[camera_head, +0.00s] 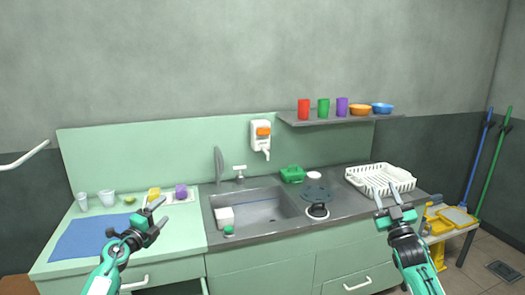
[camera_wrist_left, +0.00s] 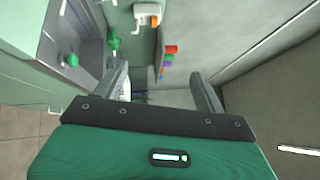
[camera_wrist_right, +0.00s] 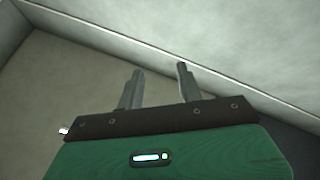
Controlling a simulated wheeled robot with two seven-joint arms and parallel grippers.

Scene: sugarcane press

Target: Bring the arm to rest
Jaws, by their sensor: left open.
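My left gripper (camera_head: 160,213) is open and empty above the left counter, near the right edge of the blue mat (camera_head: 92,238). In the left wrist view its two fingers (camera_wrist_left: 158,78) stand wide apart with nothing between them. My right gripper (camera_head: 384,191) is raised in front of the right end of the counter, and its fingertips overlap the white dish rack (camera_head: 405,179) in the head view. In the right wrist view its fingers (camera_wrist_right: 160,72) are apart, less widely than the left ones, with nothing between them.
The sink (camera_head: 255,208) lies between the grippers. Cups, a yellow block and a purple thing (camera_head: 181,191) stand on the left counter. A shelf (camera_head: 335,118) holds cups and bowls. A yellow device (camera_head: 438,221) sits on a low table at the right.

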